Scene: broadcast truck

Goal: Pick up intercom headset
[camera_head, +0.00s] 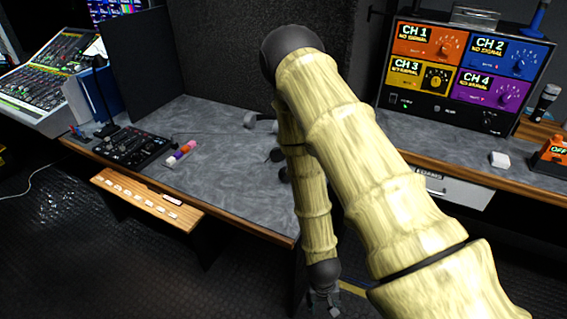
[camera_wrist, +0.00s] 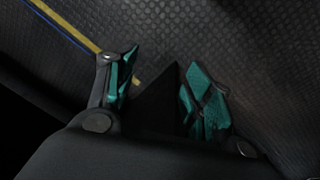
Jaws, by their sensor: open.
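My gripper (camera_wrist: 162,88) is open in the wrist view, with its two teal fingers apart and nothing held between them. Below it is dark textured floor. In the head view my gripper (camera_head: 325,303) hangs low, in front of the desk's front edge and below the desk top. No headset shows clearly. Dark rounded pieces (camera_head: 276,155) and a small grey piece (camera_head: 251,120) lie on the grey desk top beside my arm, which hides part of that area. I cannot tell whether they belong to the intercom headset.
The grey desk (camera_head: 225,185) carries a black control panel (camera_head: 133,146) and a strip of coloured blocks (camera_head: 181,153) at left. The desk's middle is clear.

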